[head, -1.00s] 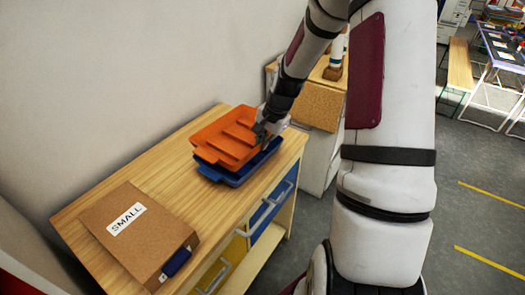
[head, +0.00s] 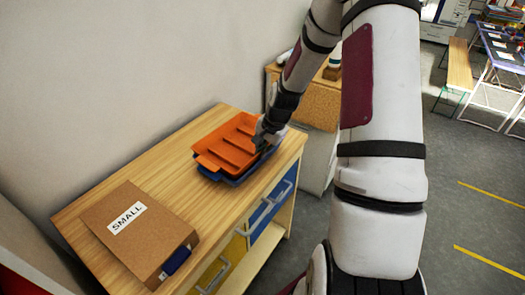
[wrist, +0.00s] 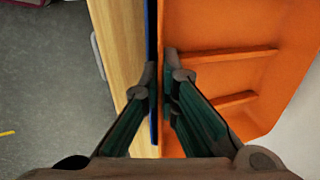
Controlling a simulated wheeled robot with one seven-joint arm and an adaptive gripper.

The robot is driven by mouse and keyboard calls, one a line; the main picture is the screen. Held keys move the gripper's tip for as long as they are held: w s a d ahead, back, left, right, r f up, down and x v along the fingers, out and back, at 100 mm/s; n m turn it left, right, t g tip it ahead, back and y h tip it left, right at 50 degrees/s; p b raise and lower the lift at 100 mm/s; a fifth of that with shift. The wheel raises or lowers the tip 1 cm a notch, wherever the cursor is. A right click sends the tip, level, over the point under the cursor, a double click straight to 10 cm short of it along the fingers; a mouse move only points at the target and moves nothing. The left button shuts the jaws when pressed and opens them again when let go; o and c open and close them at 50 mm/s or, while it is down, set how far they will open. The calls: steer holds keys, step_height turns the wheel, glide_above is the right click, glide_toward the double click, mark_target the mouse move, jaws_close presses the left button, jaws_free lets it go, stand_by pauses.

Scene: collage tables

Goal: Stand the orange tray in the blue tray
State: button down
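The orange tray (head: 228,146), with raised ribs across its floor, lies over the blue tray (head: 233,181) on the wooden cabinet top. Only the blue tray's front and side edges show, so I cannot tell whether the orange tray is fully seated. My gripper (head: 262,143) is at the orange tray's right long side. In the wrist view, my gripper (wrist: 160,82) has its fingers close together on either side of the orange tray's wall (wrist: 166,30), and looks shut on it. A strip of the blue tray (wrist: 152,35) shows just beside that wall.
A brown box marked SMALL (head: 139,233) lies on the near left of the cabinet top (head: 190,190). The wall (head: 120,70) runs close behind. Bare wood lies between box and trays. A second cabinet (head: 312,118) stands beyond the far end.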

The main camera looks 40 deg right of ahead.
steer(key=shift+s+a+f, duration=0.1)
steer(key=shift+s+f, duration=0.1)
steer(key=shift+f, duration=0.35)
steer(key=c, duration=1.8)
jaws_free()
steer(key=shift+w+f, duration=0.15)
steer(key=shift+r, duration=0.2)
